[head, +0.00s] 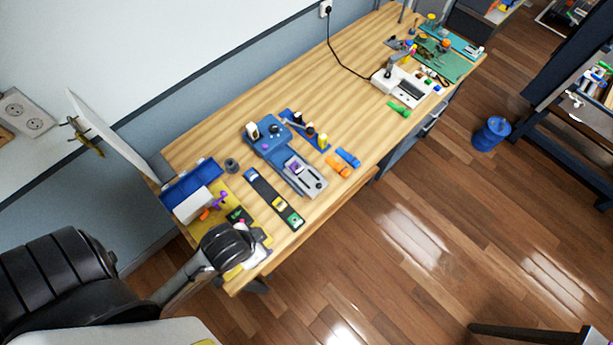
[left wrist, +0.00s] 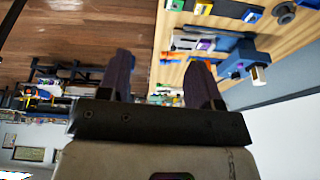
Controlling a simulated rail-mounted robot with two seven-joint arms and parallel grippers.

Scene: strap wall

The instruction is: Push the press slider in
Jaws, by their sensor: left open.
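The press (head: 268,137) is a blue block with a dark knob, standing near the middle of the bench. Its grey slider (head: 314,183) sticks out toward the bench's front edge and carries a small purple piece (head: 296,167). In the left wrist view the press (left wrist: 240,58) and slider (left wrist: 186,43) lie at the upper right, beyond the fingers. My left gripper (left wrist: 162,72) is open, with nothing visible between its two dark fingers. In the head view my left wrist hangs over the near left end of the bench, apart from the slider. My right gripper is not in view.
A dark strip (head: 264,190) with coloured pieces lies between my left wrist and the press. A blue bin (head: 178,192) stands at the left end. Orange (head: 336,166) and blue (head: 348,158) pieces lie right of the slider. Bare wood extends farther right.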

